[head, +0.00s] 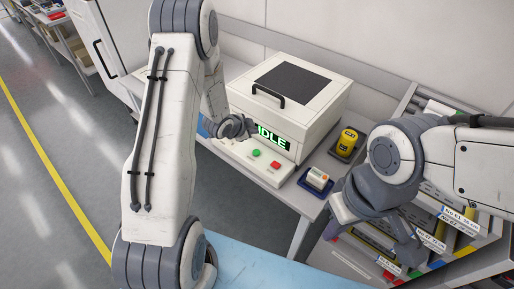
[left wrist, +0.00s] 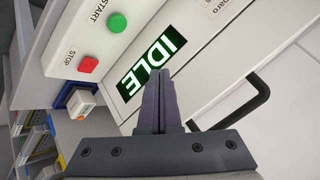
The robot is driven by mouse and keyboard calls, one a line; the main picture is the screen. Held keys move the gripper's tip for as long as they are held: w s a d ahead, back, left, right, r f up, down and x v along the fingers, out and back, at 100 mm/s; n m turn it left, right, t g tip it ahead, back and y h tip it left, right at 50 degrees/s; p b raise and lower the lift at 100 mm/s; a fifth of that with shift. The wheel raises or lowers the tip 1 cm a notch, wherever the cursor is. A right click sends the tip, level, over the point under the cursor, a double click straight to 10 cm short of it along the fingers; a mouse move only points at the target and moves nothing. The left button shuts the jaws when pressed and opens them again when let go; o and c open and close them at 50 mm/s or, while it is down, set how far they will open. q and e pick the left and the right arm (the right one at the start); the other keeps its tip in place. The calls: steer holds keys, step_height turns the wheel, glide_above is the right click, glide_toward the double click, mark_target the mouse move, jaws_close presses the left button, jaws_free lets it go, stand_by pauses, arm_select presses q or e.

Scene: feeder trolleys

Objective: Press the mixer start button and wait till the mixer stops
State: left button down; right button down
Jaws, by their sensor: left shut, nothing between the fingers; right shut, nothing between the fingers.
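The mixer (head: 312,84) is a white box with a dark lid window and a black handle. Its display (head: 272,138) reads IDLE in green, also seen in the left wrist view (left wrist: 151,66). The green START button (head: 256,152) is on the front panel, left of the red STOP button (head: 275,166). The left wrist view shows START (left wrist: 117,22) and STOP (left wrist: 88,65) with labels. My left gripper (head: 243,129) is shut and empty near the display, apart from the START button. My right gripper (head: 409,256) is shut, low on the right over the rack.
A yellow can (head: 347,140) and a small white-and-orange item in a blue holder (head: 317,178) stand right of the mixer. A rack with labelled shelves (head: 452,222) is at the right. A light blue surface (head: 262,265) lies in front. Open floor is at the left.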

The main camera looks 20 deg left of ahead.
mark_target(254, 153)
arm_select(q)
steer(key=shift+f, duration=0.15)
step_height(254, 153, down, 8)
steer(key=b, duration=0.6)
steer(key=shift+f+b, duration=0.3)
steer(key=shift+b, duration=0.1)
stand_by(1.7)
steer(key=shift+f+b, duration=0.4)
steer(key=shift+b, duration=0.05)
